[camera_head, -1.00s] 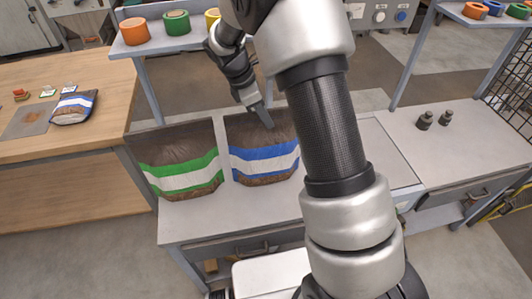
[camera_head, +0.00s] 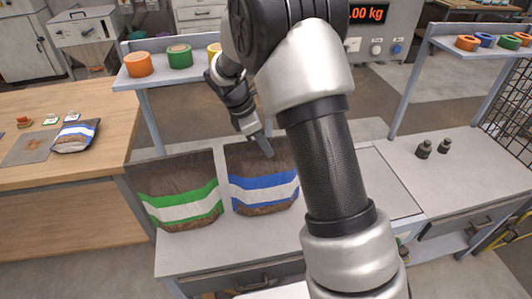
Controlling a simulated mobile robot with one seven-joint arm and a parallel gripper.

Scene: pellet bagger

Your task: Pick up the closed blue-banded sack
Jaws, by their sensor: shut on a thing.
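A brown sack with blue and white bands (camera_head: 264,190) is on the grey bench beside a brown sack with green and white bands (camera_head: 178,205). My gripper (camera_head: 265,148) points down at the top of the blue-banded sack, its fingers overlapping the brown upper part. It is shut on that sack's top edge. Whether the sack touches the bench is hard to tell. A smaller-looking blue-banded sack (camera_head: 76,136) lies on the wooden table at the left. My arm hides the area right of the held sack.
The grey bench (camera_head: 205,250) has bare room in front of the sacks. Two dark weights (camera_head: 424,149) stand on the right bench. A weighing display (camera_head: 367,14) shows at the back.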

